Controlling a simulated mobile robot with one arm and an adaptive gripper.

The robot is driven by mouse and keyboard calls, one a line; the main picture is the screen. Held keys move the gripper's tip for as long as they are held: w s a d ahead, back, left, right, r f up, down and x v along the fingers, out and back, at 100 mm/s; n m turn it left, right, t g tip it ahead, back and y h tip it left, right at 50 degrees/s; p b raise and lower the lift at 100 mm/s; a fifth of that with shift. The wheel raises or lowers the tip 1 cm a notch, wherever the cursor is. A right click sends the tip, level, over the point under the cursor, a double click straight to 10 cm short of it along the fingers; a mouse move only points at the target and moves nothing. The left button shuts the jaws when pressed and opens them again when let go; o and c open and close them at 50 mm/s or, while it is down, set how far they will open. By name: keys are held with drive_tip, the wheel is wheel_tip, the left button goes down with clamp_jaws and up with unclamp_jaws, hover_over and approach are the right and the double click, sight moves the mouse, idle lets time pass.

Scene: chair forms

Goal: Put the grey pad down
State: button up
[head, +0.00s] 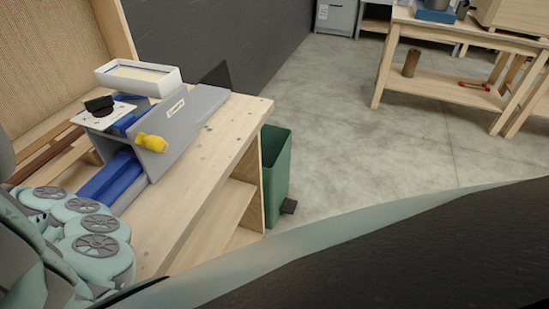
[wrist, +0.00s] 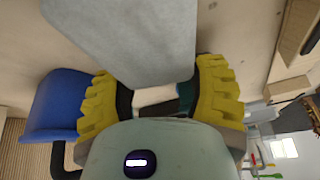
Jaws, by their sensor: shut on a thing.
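In the wrist view the grey pad (wrist: 135,35) is a flat, smooth, pale grey piece with angled edges. It reaches from between the fingers to the top edge of the picture. My gripper (wrist: 157,82) has two ridged yellow fingers, one on each side of the pad's near end, shut on it. Pale wooden surface shows behind the pad; I cannot tell whether the pad touches it.
In the head view a wooden bench (head: 205,185) carries a grey labelled box form (head: 180,120), a white tray (head: 137,77), blue parts (head: 108,180) and a yellow piece (head: 151,142). A green bin (head: 275,165) stands beside it. Another bench (head: 450,92) stands far right, with open floor between.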

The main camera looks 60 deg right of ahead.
drive_tip(key=shift+f, duration=0.1)
drive_tip(key=o, duration=1.3)
